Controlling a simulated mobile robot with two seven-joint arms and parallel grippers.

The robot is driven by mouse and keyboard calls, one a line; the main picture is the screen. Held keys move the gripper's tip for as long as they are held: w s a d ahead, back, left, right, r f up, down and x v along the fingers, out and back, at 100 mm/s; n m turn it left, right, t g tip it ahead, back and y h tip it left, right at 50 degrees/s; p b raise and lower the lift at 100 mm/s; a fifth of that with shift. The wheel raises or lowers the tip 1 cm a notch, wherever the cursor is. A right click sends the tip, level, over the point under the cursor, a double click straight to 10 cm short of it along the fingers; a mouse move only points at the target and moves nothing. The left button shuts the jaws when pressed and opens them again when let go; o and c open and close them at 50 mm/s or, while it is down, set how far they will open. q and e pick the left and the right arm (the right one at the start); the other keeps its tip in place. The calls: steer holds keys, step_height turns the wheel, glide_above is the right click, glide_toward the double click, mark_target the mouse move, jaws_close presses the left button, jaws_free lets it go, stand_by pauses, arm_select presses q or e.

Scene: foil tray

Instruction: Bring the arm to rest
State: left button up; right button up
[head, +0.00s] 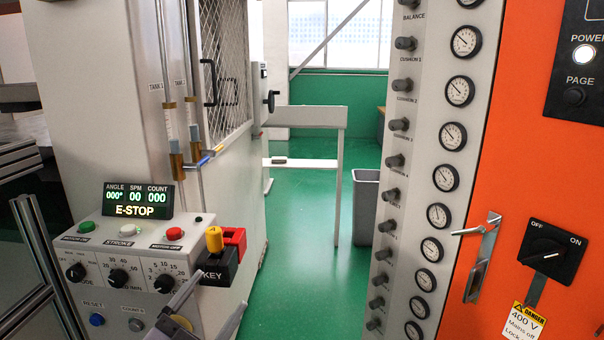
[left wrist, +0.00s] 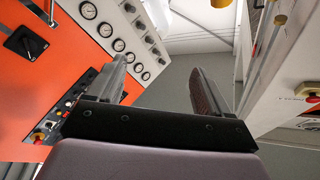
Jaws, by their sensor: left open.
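My left gripper (head: 215,294) comes in at the bottom of the head view, in front of the control box. Its two fingers are apart, with nothing seen between them. In the left wrist view the fingers of my left gripper (left wrist: 158,78) also stand wide apart and empty. The black block marked KEY (head: 218,270), with a yellow piece (head: 214,239) and a red piece (head: 236,241) on top, is just above the fingertips in the head view. I cannot tell the gap between them. My right gripper is in neither view.
The control box (head: 135,262) has knobs, buttons and a display (head: 138,199) reading E-STOP. A gauge panel (head: 420,215) and an orange cabinet (head: 480,285) stand on the right. Green floor (head: 305,205) lies open between, with a grey bin (head: 365,205) farther back.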

arm_select(q)
steer(key=s+a+f+n+g+y, duration=0.3)
steer(key=s+f, duration=0.7)
steer(key=f, duration=0.4)
steer(key=s+a+f+n+g+y, duration=0.3)
steer(key=s+f+n+g, duration=0.3)
steer(key=s+f, duration=0.4)
step_height(320, 180, down, 5)
steer(key=shift+s+r+n+y+p, duration=0.2)
steer(key=shift+n+y+p, duration=0.25)
steer(key=shift+y, duration=0.45)
steer(key=shift+a, duration=0.1)
